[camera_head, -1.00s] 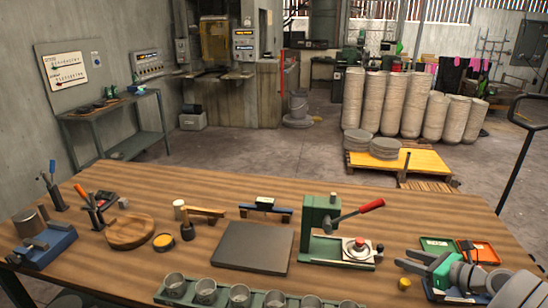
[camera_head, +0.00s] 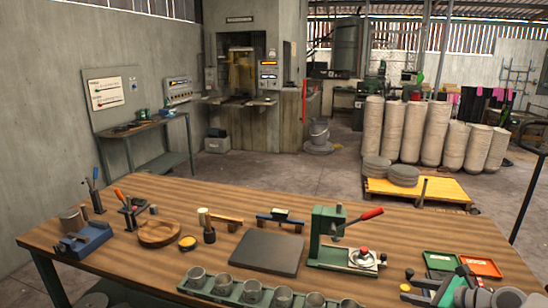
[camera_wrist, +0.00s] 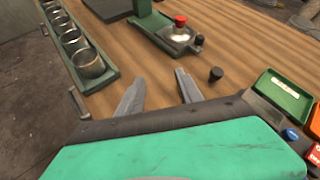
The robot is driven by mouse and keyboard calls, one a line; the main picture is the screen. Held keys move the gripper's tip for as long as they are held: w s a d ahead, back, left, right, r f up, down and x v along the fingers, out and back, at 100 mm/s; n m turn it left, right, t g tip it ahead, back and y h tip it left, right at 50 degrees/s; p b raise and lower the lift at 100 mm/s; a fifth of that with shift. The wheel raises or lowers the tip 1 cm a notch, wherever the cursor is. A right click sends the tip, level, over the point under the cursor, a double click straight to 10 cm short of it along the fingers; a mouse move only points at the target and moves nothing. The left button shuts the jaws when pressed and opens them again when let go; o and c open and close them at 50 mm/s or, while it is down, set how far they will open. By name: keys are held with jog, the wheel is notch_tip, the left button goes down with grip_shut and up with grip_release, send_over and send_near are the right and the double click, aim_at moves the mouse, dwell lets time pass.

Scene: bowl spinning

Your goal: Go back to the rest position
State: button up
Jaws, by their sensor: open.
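My gripper (camera_head: 407,293) is at the lower right of the head view, over the front right part of the wooden table (camera_head: 200,267). In the wrist view my gripper (camera_wrist: 160,88) shows two grey fingers spread apart with nothing between them. The green press (camera_head: 327,240) with its red-handled lever stands beyond my gripper. Its base with a red knob (camera_wrist: 180,22) shows at the top of the wrist view. A small dark knob-like piece (camera_wrist: 216,74) is right of the fingers, apart from them.
A green rack of metal cups (camera_head: 252,291) lies along the front edge. Green (camera_head: 438,261) and orange (camera_head: 481,267) trays sit at the right. A dark slab (camera_head: 268,252), wooden bowl (camera_head: 159,233) and blue vise (camera_head: 86,238) stand further left. Stacked bowls on a yellow pallet (camera_head: 440,188) are behind the table.

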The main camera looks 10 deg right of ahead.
jog(key=w+a+n+g, duration=0.1)
jog(key=a+n, duration=0.1)
jog(key=a, duration=0.2)
jog(key=w+a+r+n+g, duration=0.1)
jog(key=a+n, duration=0.2)
jog(key=a, duration=0.1)
jog(key=w+a+r+n+g, duration=0.1)
jog(key=a+n, duration=0.2)
jog(key=a, duration=0.1)
jog(key=shift+w+a, duration=0.2)
jog(key=shift+w, duration=0.2)
jog(key=s+a+r+n+g+h, duration=0.1)
jog(key=s+a+r+n+g, duration=0.1)
jog(key=a+n, duration=0.65)
jog(key=s+a+n+g+h, duration=0.2)
jog(key=s+a+n+h, duration=0.1)
jog(key=s+a+n, duration=0.9)
jog(key=s, duration=0.3)
jog(key=shift+s+a+f+g+h, duration=0.15)
jog(key=shift+s+a+g+h, duration=0.1)
jog(key=shift+s+g+h, duration=0.05)
